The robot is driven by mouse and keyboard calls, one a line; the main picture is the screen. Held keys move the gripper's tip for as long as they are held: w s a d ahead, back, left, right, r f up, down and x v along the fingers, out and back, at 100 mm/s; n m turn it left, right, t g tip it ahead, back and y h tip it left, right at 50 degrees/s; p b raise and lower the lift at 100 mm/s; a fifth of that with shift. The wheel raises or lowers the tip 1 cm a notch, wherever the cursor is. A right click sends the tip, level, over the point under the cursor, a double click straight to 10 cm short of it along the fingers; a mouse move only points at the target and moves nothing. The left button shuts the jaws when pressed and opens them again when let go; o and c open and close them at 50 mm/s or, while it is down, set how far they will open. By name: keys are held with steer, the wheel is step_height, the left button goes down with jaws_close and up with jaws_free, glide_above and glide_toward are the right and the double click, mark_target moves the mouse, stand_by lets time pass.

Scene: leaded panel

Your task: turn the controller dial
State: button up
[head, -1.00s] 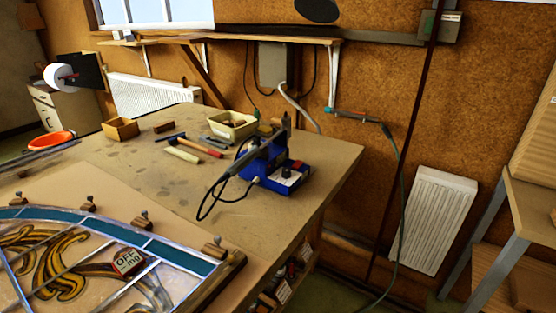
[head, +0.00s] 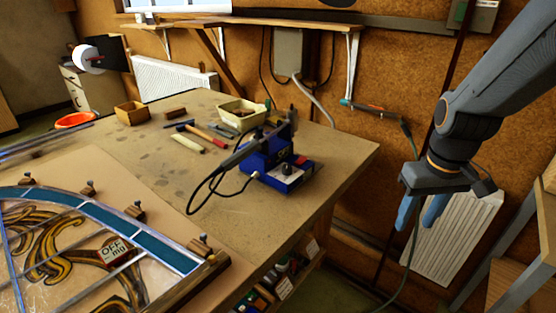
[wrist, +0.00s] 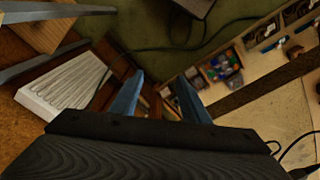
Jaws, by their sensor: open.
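The controller is a blue box (head: 262,174) near the right edge of the workbench in the head view. Its dial is a dark knob (head: 287,168) on the pale front panel. A soldering iron rests in the stand on top, with its dark cable looping to the left. My gripper (head: 422,214) is open and empty, with blue fingers pointing down. It hangs to the right of the bench, well apart from the controller. In the wrist view the fingers (wrist: 160,98) are spread over the floor and the bench's side shelves; the dial is not visible there.
The workbench (head: 330,165) holds a leaded glass panel (head: 90,240) at the front left. A cream tub (head: 243,112), a wooden box (head: 131,112) and a hammer (head: 207,135) lie behind. A white radiator (head: 455,240) stands behind my gripper. A cable hangs near it.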

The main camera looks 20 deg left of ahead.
steer(key=w+a+r+n, duration=0.3)
steer(key=w+a+n, duration=0.5)
steer(key=w+a, duration=0.5)
step_height(320, 180, up, 2)
steer(key=n+g, duration=0.1)
steer(key=n, duration=0.9)
glide_above(287, 166)
steer(key=shift+d, duration=0.1)
steer(key=shift+f+p, duration=0.1)
steer(key=shift+p, duration=0.2)
steer(key=shift+f+p, duration=1.25)
steer(key=shift+f, duration=2.4)
steer(key=c, duration=1.1)
steer(key=shift+o, duration=0.2)
